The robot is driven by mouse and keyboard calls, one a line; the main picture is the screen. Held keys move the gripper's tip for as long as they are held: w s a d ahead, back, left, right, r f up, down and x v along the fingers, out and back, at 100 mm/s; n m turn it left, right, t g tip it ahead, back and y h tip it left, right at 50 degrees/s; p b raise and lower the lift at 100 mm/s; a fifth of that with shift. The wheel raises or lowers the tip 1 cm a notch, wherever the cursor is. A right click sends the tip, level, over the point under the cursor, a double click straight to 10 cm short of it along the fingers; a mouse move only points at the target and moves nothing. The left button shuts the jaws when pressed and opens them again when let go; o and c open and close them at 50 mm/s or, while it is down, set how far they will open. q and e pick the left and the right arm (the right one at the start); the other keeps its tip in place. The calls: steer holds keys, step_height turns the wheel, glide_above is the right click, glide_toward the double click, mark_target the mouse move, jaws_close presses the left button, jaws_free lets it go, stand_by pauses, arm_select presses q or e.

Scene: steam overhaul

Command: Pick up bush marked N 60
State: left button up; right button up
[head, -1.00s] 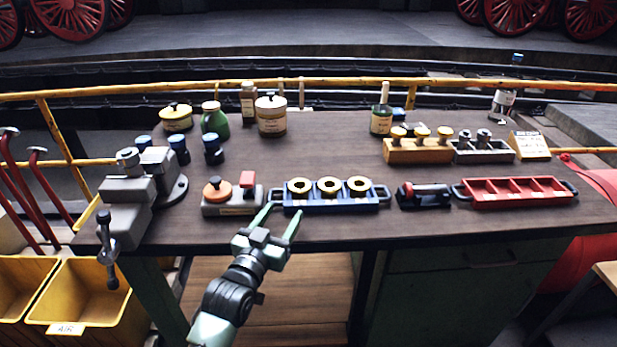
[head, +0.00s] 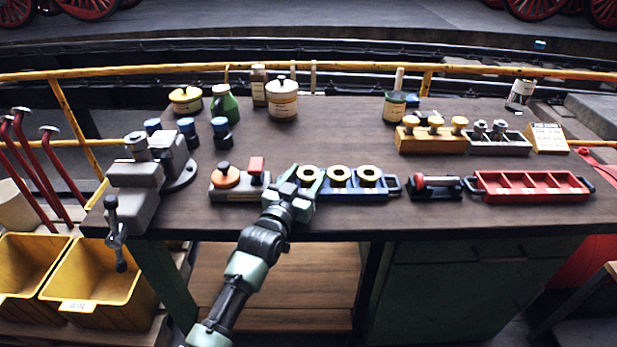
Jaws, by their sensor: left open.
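Three brass-coloured ring bushes sit in a row in a blue tray (head: 393,185) on the workbench: a left one (head: 307,173), a middle one (head: 340,174) and a right one (head: 369,174). Their markings are too small to read, so I cannot tell which is N 60. My left gripper (head: 306,180) is open at the left end of the tray, its fingers on either side of the left bush in the picture. I cannot tell whether they touch it. The gripper hides the tray's left end. My right gripper is not in view.
Left of the tray stands a grey block with an orange knob (head: 227,177) and a red piece. A dark stand with a red roller (head: 436,186) and a red compartment tray (head: 530,186) lie to the right. A vise (head: 140,185) is at the left. The bench behind the tray is clear.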

arm_select(q)
jaws_close()
steer(key=shift+r, duration=0.1)
